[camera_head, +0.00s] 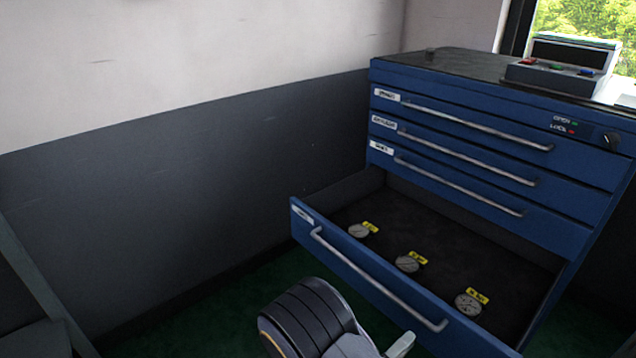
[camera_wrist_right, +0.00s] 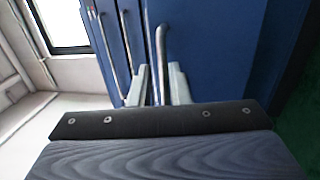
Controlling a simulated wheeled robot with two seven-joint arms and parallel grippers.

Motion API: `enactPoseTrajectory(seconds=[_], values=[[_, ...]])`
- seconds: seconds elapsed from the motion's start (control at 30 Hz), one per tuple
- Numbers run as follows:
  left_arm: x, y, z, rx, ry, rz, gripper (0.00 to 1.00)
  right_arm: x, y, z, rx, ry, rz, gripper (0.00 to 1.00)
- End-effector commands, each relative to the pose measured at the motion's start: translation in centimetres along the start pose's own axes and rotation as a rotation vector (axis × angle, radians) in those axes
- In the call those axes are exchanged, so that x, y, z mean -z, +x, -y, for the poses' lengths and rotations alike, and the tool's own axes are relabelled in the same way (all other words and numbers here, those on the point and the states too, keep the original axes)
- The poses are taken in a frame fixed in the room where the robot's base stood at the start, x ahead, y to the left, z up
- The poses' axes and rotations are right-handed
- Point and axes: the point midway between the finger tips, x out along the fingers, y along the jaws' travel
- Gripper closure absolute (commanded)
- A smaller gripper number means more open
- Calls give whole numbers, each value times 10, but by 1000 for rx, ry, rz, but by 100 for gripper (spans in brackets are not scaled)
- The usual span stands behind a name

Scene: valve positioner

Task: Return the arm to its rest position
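My right arm comes in at the bottom of the head view, and a pale finger of my right gripper (camera_head: 401,344) shows near the right part of the open drawer's handle (camera_head: 375,280). In the right wrist view, my right gripper (camera_wrist_right: 158,75) has its two fingers apart. A grey bar handle (camera_wrist_right: 160,50) runs between them in the picture, with a gap on each side. Nothing is gripped. I cannot tell how deep the fingers reach around the bar. My left gripper is not in view.
A blue cabinet (camera_head: 480,190) has its bottom drawer (camera_head: 365,290) pulled out. Three round gauges (camera_head: 359,230) (camera_head: 408,263) (camera_head: 469,303) with yellow tags lie inside. A control box (camera_head: 560,75) stands on top. A wall is behind; green floor (camera_head: 225,320) is left of the drawer.

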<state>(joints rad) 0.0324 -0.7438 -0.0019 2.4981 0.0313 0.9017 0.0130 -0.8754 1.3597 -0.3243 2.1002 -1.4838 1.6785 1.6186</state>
Motion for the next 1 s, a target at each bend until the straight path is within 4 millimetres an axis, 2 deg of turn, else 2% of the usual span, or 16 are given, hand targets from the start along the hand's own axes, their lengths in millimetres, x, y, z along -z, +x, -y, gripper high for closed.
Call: enactPoseTrajectory(seconds=[0.03, 0.37, 0.57, 0.77, 0.9, 1.0], values=[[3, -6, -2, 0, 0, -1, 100, -3, 4, -8, 14, 0, 24, 83], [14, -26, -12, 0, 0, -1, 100, -35, 23, -39, 140, -39, 216, 83], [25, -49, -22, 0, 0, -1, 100, -70, 37, -72, 305, -68, 409, 83], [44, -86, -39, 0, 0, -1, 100, -120, 42, -123, 604, -73, 653, 83], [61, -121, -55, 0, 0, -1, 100, -155, 32, -171, 930, -16, 812, 83], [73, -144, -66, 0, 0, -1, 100, -170, 20, -206, 1165, 69, 868, 83]])
